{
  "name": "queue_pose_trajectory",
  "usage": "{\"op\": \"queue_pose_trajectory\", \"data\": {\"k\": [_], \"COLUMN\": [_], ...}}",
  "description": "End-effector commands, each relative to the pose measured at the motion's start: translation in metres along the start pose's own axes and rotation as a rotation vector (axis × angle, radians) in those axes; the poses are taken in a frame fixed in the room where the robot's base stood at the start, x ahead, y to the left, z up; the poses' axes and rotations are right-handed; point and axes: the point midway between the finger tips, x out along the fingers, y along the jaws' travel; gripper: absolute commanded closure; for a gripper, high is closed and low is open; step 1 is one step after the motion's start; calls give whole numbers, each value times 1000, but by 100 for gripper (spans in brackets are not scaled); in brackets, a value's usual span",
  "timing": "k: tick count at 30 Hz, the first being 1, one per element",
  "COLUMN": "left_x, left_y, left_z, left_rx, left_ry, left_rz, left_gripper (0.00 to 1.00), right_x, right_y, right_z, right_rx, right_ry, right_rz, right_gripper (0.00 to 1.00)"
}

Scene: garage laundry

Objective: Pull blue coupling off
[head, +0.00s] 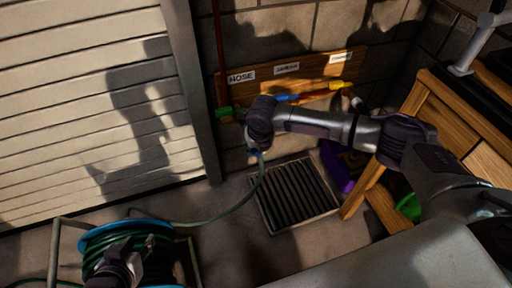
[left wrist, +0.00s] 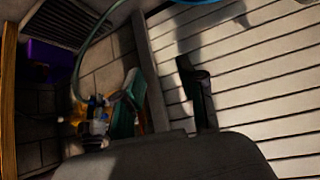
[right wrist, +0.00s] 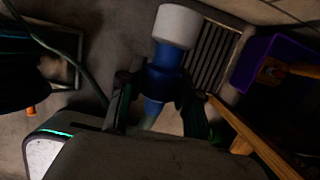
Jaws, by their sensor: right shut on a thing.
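The blue coupling (right wrist: 165,75) shows in the right wrist view, with a white cylindrical part (right wrist: 177,26) at its far end. My right gripper (right wrist: 158,98) is shut around it, one finger on each side. A green hose (head: 225,215) runs from the reel up to the right gripper. My left gripper (head: 130,268) is low over the hose reel (head: 155,220). In the left wrist view its fingers (left wrist: 168,95) are apart with nothing between them.
A wooden board (head: 310,72) on the wall carries labels and green, blue and yellow fittings. A floor drain grate (head: 293,193) lies below it. A wooden bench (head: 420,95) and a purple bin (right wrist: 262,62) stand at the right. A roller shutter (head: 60,110) fills the left.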

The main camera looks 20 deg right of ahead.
Motion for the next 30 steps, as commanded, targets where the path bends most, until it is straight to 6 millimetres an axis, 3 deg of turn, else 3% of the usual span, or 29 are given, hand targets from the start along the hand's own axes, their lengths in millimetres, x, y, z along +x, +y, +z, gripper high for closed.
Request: {"op": "queue_pose_trajectory", "data": {"k": [30], "left_x": [-17], "left_y": [-8], "left_z": [46], "left_rx": [-6], "left_ry": [-252], "left_rz": [-18], "left_gripper": [60], "right_x": [-3], "right_y": [0], "right_z": [-9], "right_rx": [-1], "right_ry": [0], "right_rz": [1], "right_gripper": [100]}}
